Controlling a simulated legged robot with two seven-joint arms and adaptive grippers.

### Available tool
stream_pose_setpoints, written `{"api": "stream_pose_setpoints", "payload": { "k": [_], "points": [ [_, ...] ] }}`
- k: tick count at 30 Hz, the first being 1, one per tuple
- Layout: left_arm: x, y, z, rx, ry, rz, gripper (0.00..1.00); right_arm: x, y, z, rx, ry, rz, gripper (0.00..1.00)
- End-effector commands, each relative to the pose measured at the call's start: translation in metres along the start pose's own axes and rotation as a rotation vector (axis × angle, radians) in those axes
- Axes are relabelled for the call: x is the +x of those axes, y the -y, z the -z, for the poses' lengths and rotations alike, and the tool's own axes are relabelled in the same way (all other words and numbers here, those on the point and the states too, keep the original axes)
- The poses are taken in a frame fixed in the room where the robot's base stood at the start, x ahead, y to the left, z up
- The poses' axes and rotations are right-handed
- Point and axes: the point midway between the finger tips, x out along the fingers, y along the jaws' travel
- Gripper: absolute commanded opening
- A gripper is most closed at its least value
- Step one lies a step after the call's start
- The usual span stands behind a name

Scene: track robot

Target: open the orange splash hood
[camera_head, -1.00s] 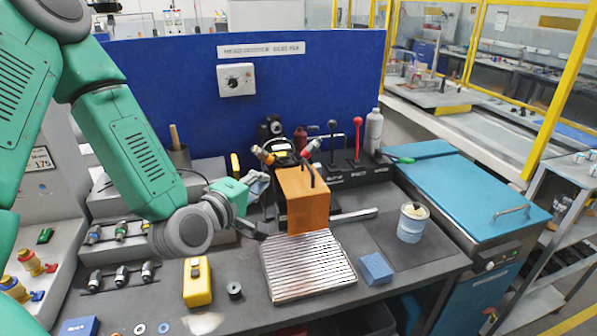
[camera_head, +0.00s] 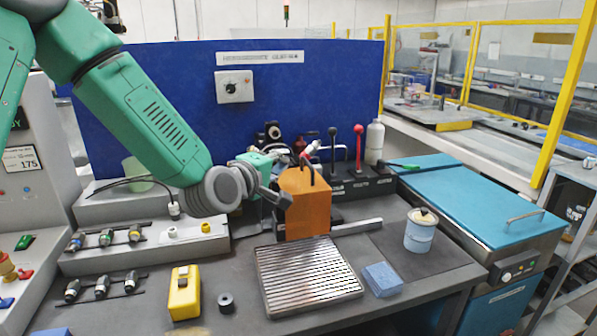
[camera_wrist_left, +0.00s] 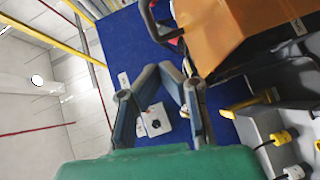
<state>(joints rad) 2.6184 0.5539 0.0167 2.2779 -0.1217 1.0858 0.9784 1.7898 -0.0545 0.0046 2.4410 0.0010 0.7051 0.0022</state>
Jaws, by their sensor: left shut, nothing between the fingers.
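The orange splash hood (camera_head: 306,207) stands behind the ribbed metal tray in the head view, with a dark curved handle (camera_head: 308,168) at its top. It looks lowered, like an upright box. In the left wrist view the hood (camera_wrist_left: 225,30) fills the upper right, and its dark handle (camera_wrist_left: 153,24) curves beyond the fingertips. My left gripper (camera_head: 283,200) is shut and empty at the hood's left edge in the head view. In the wrist view its fingertips (camera_wrist_left: 163,70) meet apart from the handle. Whether the gripper touches the hood cannot be told. My right gripper is not in view.
Levers with black and red knobs (camera_head: 358,147) and a grey bottle (camera_head: 374,142) stand behind the hood. The ribbed tray (camera_head: 308,277), a blue block (camera_head: 382,279), a lidded can (camera_head: 420,232) and a yellow box (camera_head: 184,293) lie in front. The blue panel (camera_head: 300,85) closes the back.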

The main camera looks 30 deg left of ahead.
Motion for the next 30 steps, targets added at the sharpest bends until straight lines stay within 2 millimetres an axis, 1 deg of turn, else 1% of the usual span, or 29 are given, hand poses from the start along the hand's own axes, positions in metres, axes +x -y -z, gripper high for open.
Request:
{"api": "stream_pose_setpoints", "payload": {
  "k": [1,3,7,12,24,28,30],
  "points": [
    [0.009,0.001,-0.001,0.001,0.0,-0.002,0.0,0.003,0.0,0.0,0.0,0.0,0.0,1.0],
    [0.016,0.002,-0.01,0.002,0.002,-0.001,0.0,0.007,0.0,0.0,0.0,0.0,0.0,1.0],
    [0.026,0.002,-0.02,0.0,0.001,-0.001,0.0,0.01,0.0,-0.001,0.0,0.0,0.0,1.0],
    [0.032,0.001,-0.026,-0.003,0.0,-0.001,0.0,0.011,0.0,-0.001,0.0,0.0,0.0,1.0],
    [0.034,0.0,-0.029,-0.002,0.0,-0.002,0.0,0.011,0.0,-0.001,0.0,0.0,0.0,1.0],
    [0.043,-0.002,-0.038,-0.001,0.0,-0.002,0.0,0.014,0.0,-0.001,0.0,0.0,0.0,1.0],
    [0.052,-0.004,-0.047,-0.001,0.002,-0.002,0.0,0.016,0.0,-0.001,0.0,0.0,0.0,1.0]
  ]
}}
